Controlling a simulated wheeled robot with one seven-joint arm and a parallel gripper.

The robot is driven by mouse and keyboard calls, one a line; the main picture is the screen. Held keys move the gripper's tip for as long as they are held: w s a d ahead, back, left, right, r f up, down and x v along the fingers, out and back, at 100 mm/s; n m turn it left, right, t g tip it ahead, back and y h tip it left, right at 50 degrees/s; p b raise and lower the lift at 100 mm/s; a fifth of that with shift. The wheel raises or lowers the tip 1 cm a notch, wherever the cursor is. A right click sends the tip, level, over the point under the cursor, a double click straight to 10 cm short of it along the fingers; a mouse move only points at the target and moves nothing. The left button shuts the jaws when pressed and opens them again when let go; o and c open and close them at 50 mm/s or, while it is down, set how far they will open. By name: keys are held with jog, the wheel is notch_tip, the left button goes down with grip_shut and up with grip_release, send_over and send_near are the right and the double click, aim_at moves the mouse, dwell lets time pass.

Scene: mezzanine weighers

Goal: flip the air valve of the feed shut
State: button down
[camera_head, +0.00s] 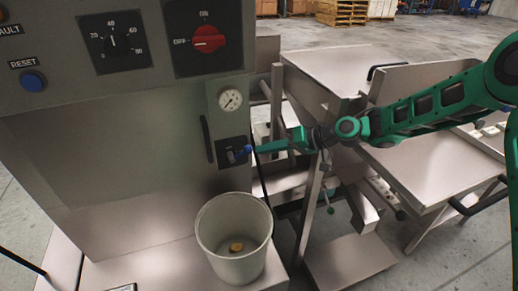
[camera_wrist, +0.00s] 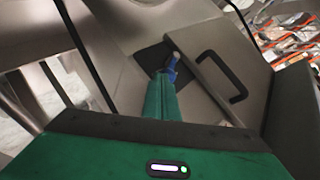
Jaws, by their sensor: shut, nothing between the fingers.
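The air valve has a small blue lever (camera_head: 240,153) on a dark plate (camera_head: 228,159), low on the right side of the grey cabinet, under a round pressure gauge (camera_head: 230,100). The lever lies roughly sideways, slightly tilted, in the head view. My green gripper (camera_head: 256,150) reaches in from the right, shut and empty, with its tip right at the lever's right end. In the wrist view the blue lever (camera_wrist: 172,64) shows just beyond my shut fingertips (camera_wrist: 163,78). I cannot tell whether they touch; the fingers hide part of the lever.
A black handle (camera_head: 207,138) stands left of the valve. Above are a red OFF/ON knob (camera_head: 208,39), a dial (camera_head: 113,42) and a blue reset button (camera_head: 33,81). A pale bucket (camera_head: 217,259) with a yellow item stands below. Metal trays and frames (camera_head: 420,170) crowd the right.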

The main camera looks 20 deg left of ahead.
jog(key=shift+w+d, duration=0.15)
jog(key=shift+w, duration=0.05)
jog(key=shift+r, duration=0.1)
jog(key=s+a+r, duration=0.5)
jog(key=s+r, duration=0.5)
jog(key=shift+s+r, duration=0.2)
jog(key=shift+r, duration=0.2)
jog(key=shift+a, duration=0.1)
